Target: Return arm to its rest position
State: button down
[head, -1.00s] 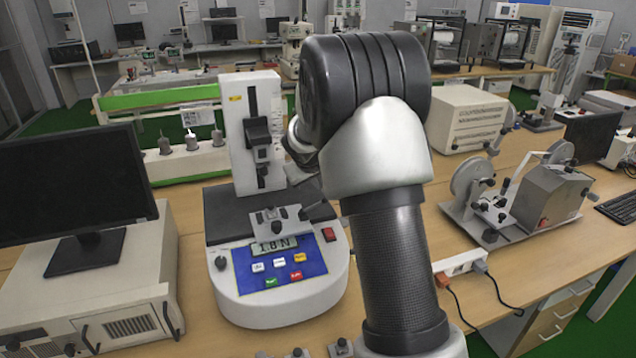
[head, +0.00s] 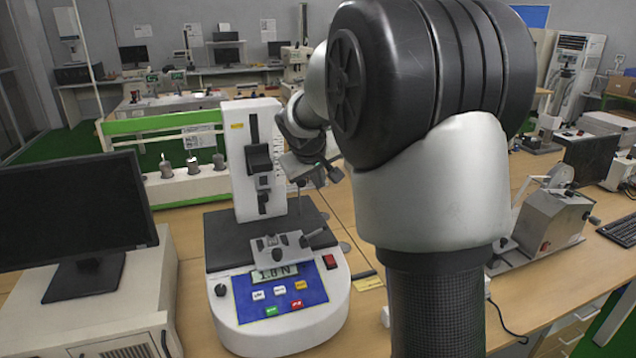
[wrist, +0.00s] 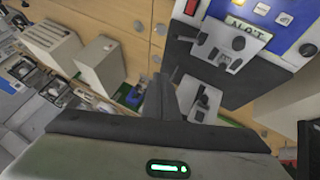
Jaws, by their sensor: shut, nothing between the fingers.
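My gripper (head: 336,176) hangs in the air just right of the tester's upright column in the head view, clear of the machine. In the wrist view its dark fingers (wrist: 158,97) are together and hold nothing. My arm fills the right middle of the head view and hides the bench behind it. The tester (head: 280,325) stands on the bench, with a white column, a dark bed, a blue button panel and a display that seems to read 1.8 N. A small metal clamp (head: 282,252) sits on its bed.
A black monitor (head: 75,215) stands on a white cabinet (head: 130,285) at the left. A grey machine with a reel (head: 545,225) stands at the right, partly behind my arm. A cable lies on the bench near my arm. Bare wooden bench (head: 345,235) shows right of the tester.

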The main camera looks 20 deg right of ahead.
jog(key=s+a+r+m+y, duration=0.1)
jog(key=s+a+r, duration=0.15)
jog(key=s, duration=0.55)
jog(key=s+a+r, duration=0.2)
jog(key=s+r, duration=0.2)
jog(key=s, duration=0.3)
jog(key=s+a+f+y, duration=0.1)
jog(key=s+a, duration=0.2)
jog(key=s, duration=0.7)
jog(key=s+a+f+g+y+p, duration=0.1)
jog(key=s+a+f, duration=0.1)
jog(key=s, duration=0.8)
jog(key=shift+a+y, duration=0.4)
jog(key=shift+a, duration=0.25)
jog(key=shift+s, duration=0.1)
